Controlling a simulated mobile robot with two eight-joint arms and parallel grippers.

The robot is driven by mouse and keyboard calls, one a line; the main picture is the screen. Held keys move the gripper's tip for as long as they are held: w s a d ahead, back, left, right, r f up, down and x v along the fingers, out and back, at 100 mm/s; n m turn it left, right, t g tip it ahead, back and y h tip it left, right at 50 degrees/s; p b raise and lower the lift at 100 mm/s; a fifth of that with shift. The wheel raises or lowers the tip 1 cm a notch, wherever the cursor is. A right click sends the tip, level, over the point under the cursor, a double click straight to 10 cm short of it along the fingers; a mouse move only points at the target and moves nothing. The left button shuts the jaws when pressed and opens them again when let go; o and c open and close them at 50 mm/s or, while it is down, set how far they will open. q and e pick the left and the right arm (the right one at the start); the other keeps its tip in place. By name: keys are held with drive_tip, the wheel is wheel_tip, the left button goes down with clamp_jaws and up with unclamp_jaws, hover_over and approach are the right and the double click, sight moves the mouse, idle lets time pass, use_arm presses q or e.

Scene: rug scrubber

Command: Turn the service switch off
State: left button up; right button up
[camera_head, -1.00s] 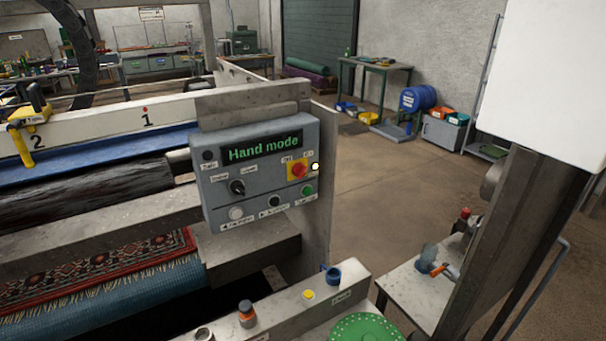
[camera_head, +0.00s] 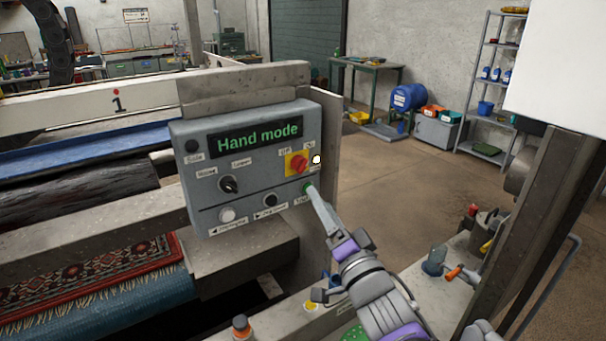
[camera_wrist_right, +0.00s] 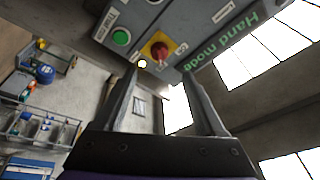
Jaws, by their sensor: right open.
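The service switch (camera_head: 297,163) is a red rotary knob on a yellow plate, at the right of the grey control panel (camera_head: 195,172). Small labels sit above it, and a lit white lamp (camera_head: 317,159) is beside it. The panel display (camera_head: 258,137) reads "Hand mode". My right gripper (camera_head: 311,190) reaches up from below, its tips just under the switch and overlapping the green button. In the right wrist view the red switch (camera_wrist_right: 157,49) is ahead of the two spread fingers of the gripper (camera_wrist_right: 162,73), with nothing between them. My left gripper is out of view.
The panel also has a black selector knob (camera_head: 229,184), a white button (camera_head: 227,215) and a black button (camera_head: 270,200). The green button (camera_wrist_right: 121,37) shows clearly in the wrist view. A patterned rug (camera_head: 95,272) lies at lower left. Open floor (camera_head: 400,190) is right of the panel.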

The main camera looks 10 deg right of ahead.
sight(303, 170)
drive_tip(key=x, duration=1)
drive_tip(key=shift+f, duration=0.1)
clamp_jaws()
